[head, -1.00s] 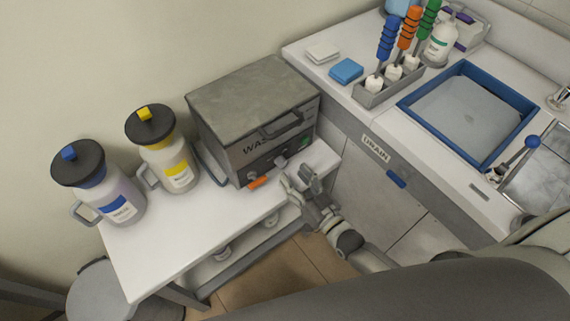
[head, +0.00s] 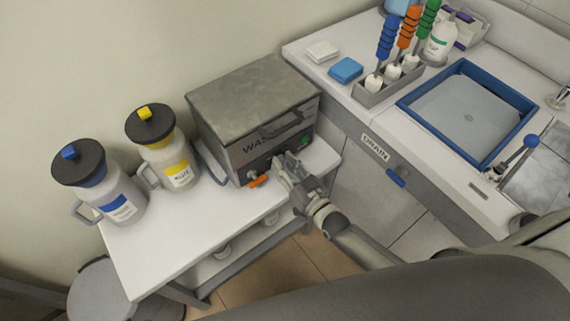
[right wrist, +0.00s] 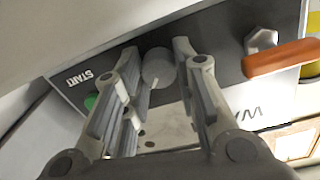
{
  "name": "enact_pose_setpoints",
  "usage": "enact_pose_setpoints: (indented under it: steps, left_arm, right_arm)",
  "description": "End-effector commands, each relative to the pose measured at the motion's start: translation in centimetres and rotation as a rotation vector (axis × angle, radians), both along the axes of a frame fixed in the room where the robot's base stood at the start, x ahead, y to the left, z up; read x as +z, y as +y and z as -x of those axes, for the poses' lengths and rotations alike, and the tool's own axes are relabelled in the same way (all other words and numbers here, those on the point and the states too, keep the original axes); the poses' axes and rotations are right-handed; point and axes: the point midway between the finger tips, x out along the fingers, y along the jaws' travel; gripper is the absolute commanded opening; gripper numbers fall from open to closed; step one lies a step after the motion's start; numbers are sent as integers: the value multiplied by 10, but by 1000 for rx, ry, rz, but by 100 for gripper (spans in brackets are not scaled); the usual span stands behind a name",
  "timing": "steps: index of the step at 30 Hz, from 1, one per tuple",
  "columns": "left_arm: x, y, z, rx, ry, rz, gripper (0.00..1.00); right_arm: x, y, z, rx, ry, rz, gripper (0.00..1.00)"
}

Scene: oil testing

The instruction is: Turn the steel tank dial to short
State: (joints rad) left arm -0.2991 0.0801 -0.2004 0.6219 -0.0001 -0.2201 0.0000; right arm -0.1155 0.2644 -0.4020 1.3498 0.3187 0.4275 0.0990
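The steel tank (head: 252,95) is a grey metal box with a lid, standing on a white table. Its front panel carries a round grey dial (right wrist: 158,68), a green button (right wrist: 90,101) marked START and an orange lever (right wrist: 280,59). My right gripper (head: 284,164) is at the tank's front. In the right wrist view its fingers are open, one on each side of the dial, with gaps visible; contact cannot be told. The dial's setting marks are not readable, and in the head view the gripper largely hides the dial. My left gripper is not in view.
The orange lever (head: 259,181) sticks out left of my right gripper. A yellow-labelled jug (head: 177,166) and a blue-labelled jug (head: 120,200) stand left of the tank. The counter with a blue-rimmed tray (head: 407,105) is on the right. The white table (head: 185,240) is clear at the front.

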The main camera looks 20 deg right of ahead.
Motion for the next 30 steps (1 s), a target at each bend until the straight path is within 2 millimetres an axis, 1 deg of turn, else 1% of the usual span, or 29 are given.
enact_pose_setpoints:
  steps: [1, 3, 9, 14, 20, 30]
  left_arm:
    - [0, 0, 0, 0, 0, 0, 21]
    - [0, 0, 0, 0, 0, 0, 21]
    - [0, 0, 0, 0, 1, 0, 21]
    - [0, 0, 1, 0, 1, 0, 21]
    - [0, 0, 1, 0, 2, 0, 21]
    - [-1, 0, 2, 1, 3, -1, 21]
  right_arm:
    - [0, 0, 0, 0, 0, 0, 10]
    - [0, 0, 0, 0, 0, 0, 4]
    - [0, 0, 0, 0, -5, 14, 4]
    - [0, 0, 0, -1, -23, 64, 4]
    - [0, 1, 0, -1, -69, 188, 4]
    - [-1, 1, 1, -1, -177, 486, 4]
